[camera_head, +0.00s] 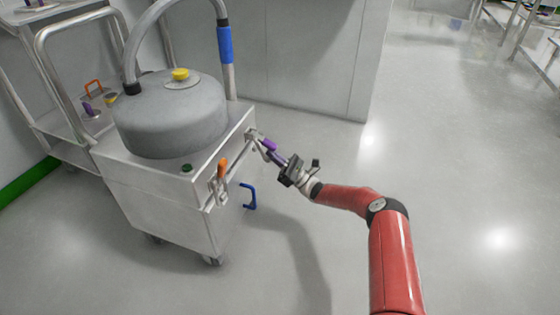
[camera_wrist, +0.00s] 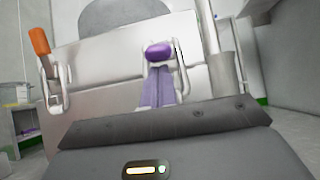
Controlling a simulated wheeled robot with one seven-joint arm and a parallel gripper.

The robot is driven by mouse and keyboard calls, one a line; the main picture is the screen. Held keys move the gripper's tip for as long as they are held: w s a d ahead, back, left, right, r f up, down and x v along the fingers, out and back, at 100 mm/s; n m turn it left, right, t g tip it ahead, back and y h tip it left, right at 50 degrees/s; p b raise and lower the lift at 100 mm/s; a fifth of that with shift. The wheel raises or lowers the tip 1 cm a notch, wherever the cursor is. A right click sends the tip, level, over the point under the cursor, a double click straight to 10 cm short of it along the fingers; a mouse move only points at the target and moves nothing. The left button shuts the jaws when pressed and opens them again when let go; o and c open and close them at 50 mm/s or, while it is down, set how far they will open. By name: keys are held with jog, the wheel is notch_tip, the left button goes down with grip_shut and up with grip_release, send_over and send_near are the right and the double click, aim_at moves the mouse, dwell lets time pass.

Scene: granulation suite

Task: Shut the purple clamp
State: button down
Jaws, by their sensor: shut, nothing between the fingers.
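The purple clamp (camera_head: 268,145) is on the upper right side of the steel cart, its purple grip sticking outward from a metal bracket. In the wrist view its rounded purple grip (camera_wrist: 160,53) is straight ahead, with a metal loop beside it. My gripper (camera_head: 271,154) is shut and empty, close in front of the clamp. In the wrist view its two purple-grey fingers (camera_wrist: 158,70) lie together, their tips just below the grip. I cannot tell whether they touch it. The grip and fingers hide part of the clamp's linkage.
The steel cart (camera_head: 155,212) carries a grey domed vessel (camera_head: 172,120) with a yellow knob. An orange-handled clamp (camera_head: 222,168) and a blue handle (camera_head: 250,197) are on the cart's right side. A shelf rack stands at left. The floor (camera_head: 470,150) at right is clear.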

dwell(0.4)
jog(key=shift+d+r+h+p, duration=0.2)
jog(key=shift+r+h+p, duration=0.1)
jog(key=shift+p, duration=0.3)
